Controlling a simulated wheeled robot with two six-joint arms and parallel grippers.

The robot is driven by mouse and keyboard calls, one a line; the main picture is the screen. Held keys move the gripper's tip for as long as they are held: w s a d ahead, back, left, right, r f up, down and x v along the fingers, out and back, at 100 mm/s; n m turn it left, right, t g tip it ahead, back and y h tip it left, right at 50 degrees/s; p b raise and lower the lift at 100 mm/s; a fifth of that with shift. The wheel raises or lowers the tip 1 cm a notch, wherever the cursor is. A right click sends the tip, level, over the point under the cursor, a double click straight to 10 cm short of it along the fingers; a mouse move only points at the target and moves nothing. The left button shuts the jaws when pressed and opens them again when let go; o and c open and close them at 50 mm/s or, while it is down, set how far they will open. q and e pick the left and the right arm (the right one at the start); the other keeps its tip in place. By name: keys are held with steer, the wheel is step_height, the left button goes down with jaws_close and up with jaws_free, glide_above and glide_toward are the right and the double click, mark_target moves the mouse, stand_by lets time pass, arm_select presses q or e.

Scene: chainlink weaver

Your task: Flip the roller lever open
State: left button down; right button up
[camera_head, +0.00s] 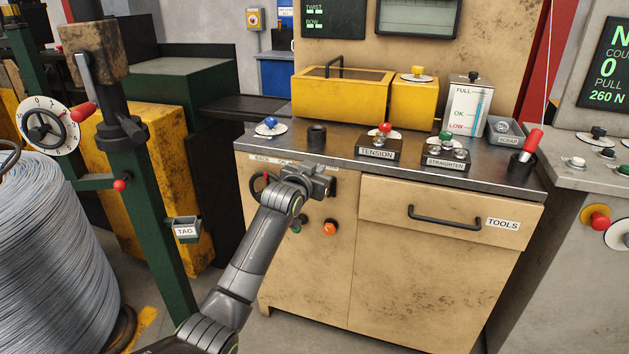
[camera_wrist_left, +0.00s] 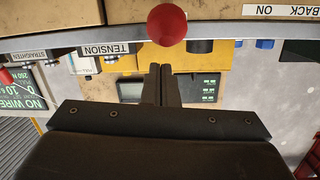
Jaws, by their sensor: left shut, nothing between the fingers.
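My left gripper (camera_head: 322,182) is in front of the tan cabinet, just below the worktop's front edge. In the left wrist view its two dark fingers (camera_wrist_left: 161,72) are pressed together with nothing between them. A round red knob (camera_wrist_left: 166,22) shows close beyond the fingertips, apart from them in that picture. In the head view a dark round part with a red piece (camera_head: 263,180) sits on the cabinet front, left of the gripper. No part is labelled as the roller lever, so I cannot tell which one it is. My right gripper is out of view.
The metal worktop holds a TENSION box (camera_head: 380,150), a STRAIGHTEN box (camera_head: 446,158), a yellow housing (camera_head: 340,100) and a red-handled lever (camera_head: 533,142). A TOOLS drawer handle (camera_head: 445,220) sticks out at the right. A green post and wire coil (camera_head: 50,260) stand at the left.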

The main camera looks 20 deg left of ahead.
arm_select(q)
steer(key=shift+s+a+f, duration=0.25)
steer(key=shift+s+f, duration=0.4)
steer(key=shift+f, duration=0.35)
steer(key=shift+f, duration=0.15)
